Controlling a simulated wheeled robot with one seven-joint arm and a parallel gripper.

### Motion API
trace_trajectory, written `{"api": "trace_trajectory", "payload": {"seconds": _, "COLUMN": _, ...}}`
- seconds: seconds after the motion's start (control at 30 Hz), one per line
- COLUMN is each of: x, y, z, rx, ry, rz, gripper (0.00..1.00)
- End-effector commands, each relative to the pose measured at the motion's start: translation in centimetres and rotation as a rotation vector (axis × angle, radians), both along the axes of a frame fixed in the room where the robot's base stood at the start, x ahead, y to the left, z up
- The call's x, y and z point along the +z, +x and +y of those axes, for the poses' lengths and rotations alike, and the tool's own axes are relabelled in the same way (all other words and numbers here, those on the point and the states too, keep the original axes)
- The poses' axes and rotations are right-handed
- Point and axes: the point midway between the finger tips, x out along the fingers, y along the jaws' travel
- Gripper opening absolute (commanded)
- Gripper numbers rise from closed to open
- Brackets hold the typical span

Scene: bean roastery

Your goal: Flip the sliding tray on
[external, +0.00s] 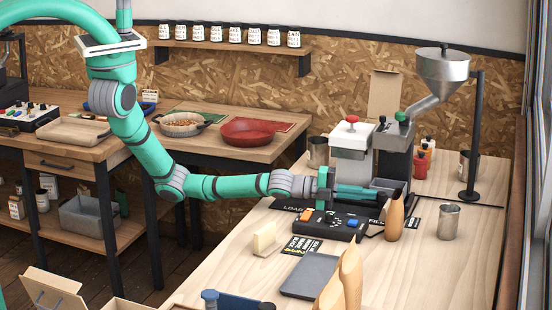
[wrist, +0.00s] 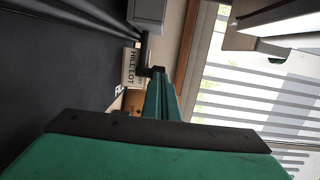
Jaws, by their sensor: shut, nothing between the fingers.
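A machine with a white tower (external: 352,150) and a dark grey tower (external: 396,150) stands on the right-hand bench. A grey tray-like part (external: 388,184) sits low at its front; I cannot tell for sure that it is the sliding tray. A black control box (external: 328,228) with an orange button, a blue button and a dial lies in front. My gripper (external: 376,192) is shut and empty, level at the machine's foot, behind the control box. It hides part of the machine's base. In the wrist view, the shut green fingers (wrist: 160,90) point toward a dark part; contact is unclear.
A steel hopper (external: 441,65) overhangs on a stand. A cream block (external: 266,240) and grey plate (external: 311,275) lie nearer. A label (wrist: 131,68) shows in the wrist view.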

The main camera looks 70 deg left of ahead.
Motion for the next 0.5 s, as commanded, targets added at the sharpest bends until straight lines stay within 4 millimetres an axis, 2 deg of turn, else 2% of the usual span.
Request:
{"api": "trace_trajectory", "payload": {"seconds": 0.03, "x": 0.5, "y": 0.0, "z": 0.0, "rx": -0.004, "ry": -0.004, "rz": -0.010, "gripper": 0.00}}
{"api": "trace_trajectory", "payload": {"seconds": 0.17, "x": 0.6, "y": -0.7, "z": 0.6, "rx": -0.002, "ry": -0.004, "rz": -0.010, "gripper": 0.00}}
{"api": "trace_trajectory", "payload": {"seconds": 0.5, "x": 0.5, "y": -4.1, "z": 3.1, "rx": 0.003, "ry": -0.002, "rz": -0.005, "gripper": 0.00}}
